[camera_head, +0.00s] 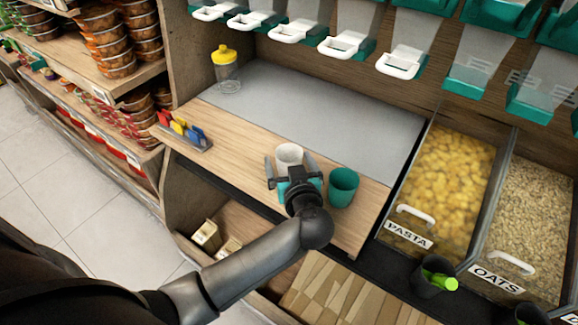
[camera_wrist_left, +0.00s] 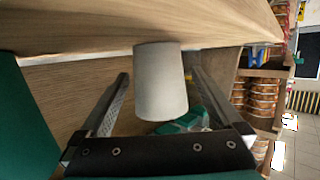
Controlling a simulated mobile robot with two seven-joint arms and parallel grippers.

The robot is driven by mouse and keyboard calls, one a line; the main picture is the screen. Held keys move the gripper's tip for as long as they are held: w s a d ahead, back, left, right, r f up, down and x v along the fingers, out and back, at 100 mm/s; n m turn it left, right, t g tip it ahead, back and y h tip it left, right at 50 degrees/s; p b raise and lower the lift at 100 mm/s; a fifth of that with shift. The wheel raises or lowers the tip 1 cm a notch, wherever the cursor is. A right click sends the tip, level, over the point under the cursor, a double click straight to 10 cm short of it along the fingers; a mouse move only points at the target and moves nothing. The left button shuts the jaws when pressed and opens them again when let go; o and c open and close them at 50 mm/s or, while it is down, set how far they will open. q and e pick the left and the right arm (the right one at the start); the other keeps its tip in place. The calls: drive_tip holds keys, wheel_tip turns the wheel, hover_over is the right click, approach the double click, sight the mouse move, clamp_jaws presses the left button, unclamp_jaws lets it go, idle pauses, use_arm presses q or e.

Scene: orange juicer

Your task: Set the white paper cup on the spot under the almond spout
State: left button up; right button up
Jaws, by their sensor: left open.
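The white paper cup (camera_head: 289,154) stands on the wooden front strip of the counter (camera_head: 235,142). My left gripper (camera_head: 290,160) is open, with one finger on each side of the cup. In the left wrist view the cup (camera_wrist_left: 161,85) sits between the spread fingers, with a visible gap on both sides. A row of dispenser spouts with white handles (camera_head: 343,45) and teal parts hangs above the grey back surface. I cannot read which one is the almond spout. My right gripper is not in view.
A teal cup (camera_head: 343,186) stands close to the right of my left gripper. A yellow-lidded clear jar (camera_head: 226,70) and a holder with coloured tags (camera_head: 185,133) are to the left. The grey surface (camera_head: 320,105) under the spouts is mostly clear. Pasta (camera_head: 445,185) and oats bins (camera_head: 530,215) are right.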

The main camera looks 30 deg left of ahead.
use_arm(q)
drive_tip(key=shift+c, duration=0.3)
drive_tip(key=c, duration=1.4)
